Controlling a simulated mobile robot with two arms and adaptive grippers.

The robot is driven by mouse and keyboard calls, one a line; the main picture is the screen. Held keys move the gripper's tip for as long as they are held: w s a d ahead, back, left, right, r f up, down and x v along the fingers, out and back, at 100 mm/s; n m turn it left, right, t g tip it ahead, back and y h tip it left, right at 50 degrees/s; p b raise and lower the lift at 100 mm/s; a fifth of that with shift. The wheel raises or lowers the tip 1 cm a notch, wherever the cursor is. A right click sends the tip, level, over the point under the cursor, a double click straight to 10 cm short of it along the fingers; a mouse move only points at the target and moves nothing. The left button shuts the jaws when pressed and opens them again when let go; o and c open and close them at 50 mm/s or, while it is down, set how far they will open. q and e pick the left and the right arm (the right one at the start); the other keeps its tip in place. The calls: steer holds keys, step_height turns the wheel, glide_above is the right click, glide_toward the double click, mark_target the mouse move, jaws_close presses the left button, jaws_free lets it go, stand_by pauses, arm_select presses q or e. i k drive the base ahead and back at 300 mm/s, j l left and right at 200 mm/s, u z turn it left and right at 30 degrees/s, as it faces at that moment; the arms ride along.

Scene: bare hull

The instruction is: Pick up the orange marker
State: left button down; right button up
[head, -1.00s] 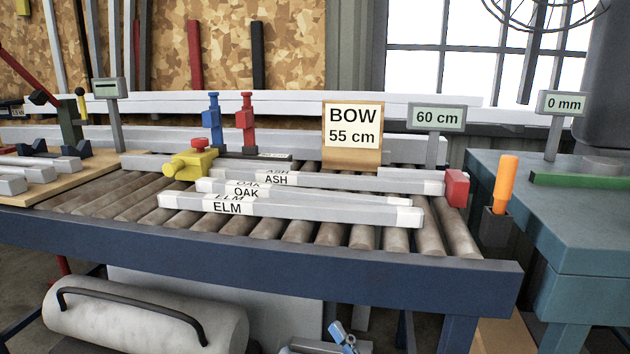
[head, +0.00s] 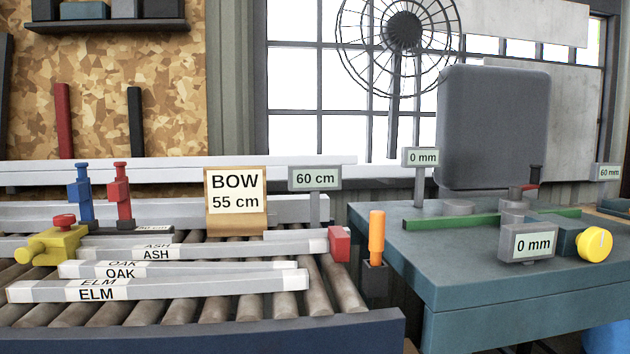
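The orange marker (head: 377,238) stands upright in a small dark holder (head: 376,279). The holder sits in the gap between the roller table and the teal bench, right of the red end block. The marker's lower end is hidden inside the holder. Neither of my grippers shows in the head view now.
The roller table (head: 330,335) carries bars labelled ASH, OAK and ELM, a yellow clamp (head: 50,243) and a BOW 55 cm sign (head: 236,193). The red end block (head: 339,244) is close to the marker. The teal bench (head: 400,246) holds a yellow knob (head: 594,244) and displays.

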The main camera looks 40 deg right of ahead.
mark_target(377, 223)
steer(key=i+l+z, duration=0.1)
steer(key=z, duration=1.4)
